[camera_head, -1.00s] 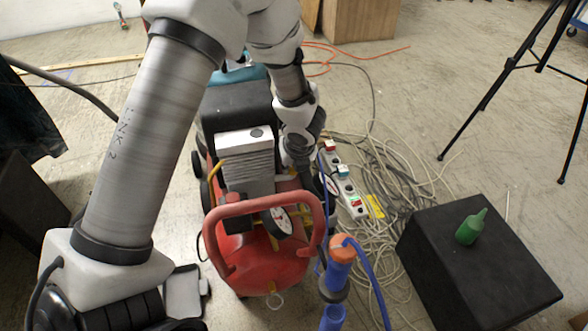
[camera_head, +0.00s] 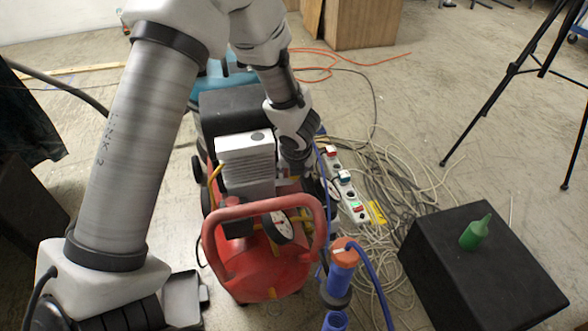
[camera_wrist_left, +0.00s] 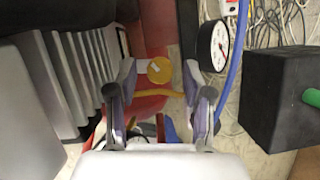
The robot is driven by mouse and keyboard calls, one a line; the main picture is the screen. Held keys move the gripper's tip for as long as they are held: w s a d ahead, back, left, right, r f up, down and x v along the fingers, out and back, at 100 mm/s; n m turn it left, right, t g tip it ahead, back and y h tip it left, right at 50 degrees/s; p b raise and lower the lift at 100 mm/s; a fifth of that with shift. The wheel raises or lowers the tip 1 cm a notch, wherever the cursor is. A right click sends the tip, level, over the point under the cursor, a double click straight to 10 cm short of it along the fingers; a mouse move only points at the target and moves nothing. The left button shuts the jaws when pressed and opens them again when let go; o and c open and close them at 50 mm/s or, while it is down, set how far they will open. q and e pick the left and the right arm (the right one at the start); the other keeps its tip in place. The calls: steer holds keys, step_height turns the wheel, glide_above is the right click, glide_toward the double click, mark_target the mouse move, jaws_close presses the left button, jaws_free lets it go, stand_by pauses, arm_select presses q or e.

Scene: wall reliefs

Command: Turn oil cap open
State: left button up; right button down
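The oil cap (camera_wrist_left: 159,70) is a round yellow-orange cap with a small pale mark. It sits on the red compressor (camera_head: 262,266) and shows in the left wrist view between and beyond my fingertips. My left gripper (camera_wrist_left: 160,82) is open, with one finger on each side of the cap's position; I cannot tell if either finger touches it. In the head view my left gripper (camera_head: 297,172) points down beside the grey finned cylinder, and the cap is hidden there. My right gripper is not in view.
The finned cylinder (camera_head: 246,165) stands close left of the gripper. A pressure gauge (camera_wrist_left: 212,46) and blue hose (camera_wrist_left: 236,65) are close right. A black box (camera_head: 480,268) carries a green bottle (camera_head: 475,233). A power strip (camera_head: 347,188) and tangled cables cover the floor right.

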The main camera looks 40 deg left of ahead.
arm_select(q)
steer(key=shift+r, duration=0.1)
steer(key=v, duration=1.1)
steer(key=shift+s+r, duration=0.2)
steer(key=shift+r, duration=0.15)
steer(key=shift+d, duration=0.15)
